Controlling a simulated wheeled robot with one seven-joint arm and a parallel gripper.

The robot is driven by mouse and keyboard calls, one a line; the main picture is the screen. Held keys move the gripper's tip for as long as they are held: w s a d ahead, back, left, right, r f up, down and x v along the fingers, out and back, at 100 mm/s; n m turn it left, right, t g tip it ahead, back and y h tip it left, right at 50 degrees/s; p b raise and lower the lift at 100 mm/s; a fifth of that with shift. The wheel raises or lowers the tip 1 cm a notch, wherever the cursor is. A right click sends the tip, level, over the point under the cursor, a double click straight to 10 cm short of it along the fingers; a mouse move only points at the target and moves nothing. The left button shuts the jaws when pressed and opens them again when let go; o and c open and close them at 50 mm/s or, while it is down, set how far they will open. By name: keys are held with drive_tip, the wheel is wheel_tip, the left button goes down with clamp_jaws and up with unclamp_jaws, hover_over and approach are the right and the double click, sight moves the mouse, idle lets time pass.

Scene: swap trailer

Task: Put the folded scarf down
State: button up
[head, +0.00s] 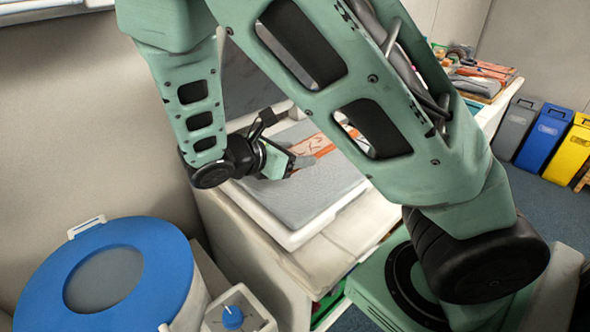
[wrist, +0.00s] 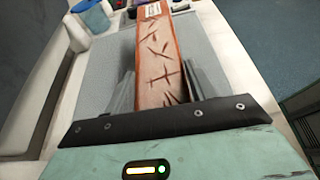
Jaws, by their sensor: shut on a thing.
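The folded scarf (wrist: 157,55) is an orange-brown strip with dark branching marks and a pale label at its far end. My gripper (wrist: 158,85) is shut on its near part, with one grey finger on each side. In the head view the scarf (head: 312,147) shows partly behind my arm, and my gripper (head: 297,163) is over the grey-lined white tray (head: 292,240). The tray's grey surface (wrist: 105,62) lies under the scarf in the wrist view. I cannot tell whether the scarf touches it.
A blue-lidded round drum (head: 165,265) and a white box with a blue knob (head: 232,318) stand at the lower left. Grey, blue and yellow bins (head: 545,135) stand at the far right. A cluttered counter (head: 480,80) is behind. A wall runs along the left.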

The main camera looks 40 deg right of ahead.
sight(293, 180)
drive_tip(key=shift+f, duration=2.35)
drive_tip(key=shift+f, duration=0.15)
drive_tip(key=o, duration=1.1)
drive_tip(key=shift+r, duration=0.2)
drive_tip(key=v, duration=1.1)
drive_tip(key=shift+s+a+b, duration=0.1)
drive_tip(key=shift+a+b, duration=0.25)
drive_tip(key=shift+a, duration=0.05)
drive_tip(key=s+a+r+m+y, duration=0.1)
drive_tip(key=s+a+m+y, duration=0.2)
drive_tip(key=s+a+y, duration=0.1)
drive_tip(key=s+a+m+y, duration=0.3)
drive_tip(key=s+m+y, duration=0.1)
drive_tip(key=s, duration=0.3)
drive_tip(key=s+a+r+m+y, duration=0.1)
drive_tip(key=s+a+m+y, duration=0.2)
drive_tip(key=s+y, duration=0.3)
drive_tip(key=shift+s+a+r+m, duration=0.1)
drive_tip(key=shift+a+r+m, duration=0.1)
drive_tip(key=shift+a, duration=0.2)
drive_tip(key=shift+s+a+r+m, duration=0.1)
drive_tip(key=shift+a+m, duration=0.1)
drive_tip(key=shift+a, duration=0.25)
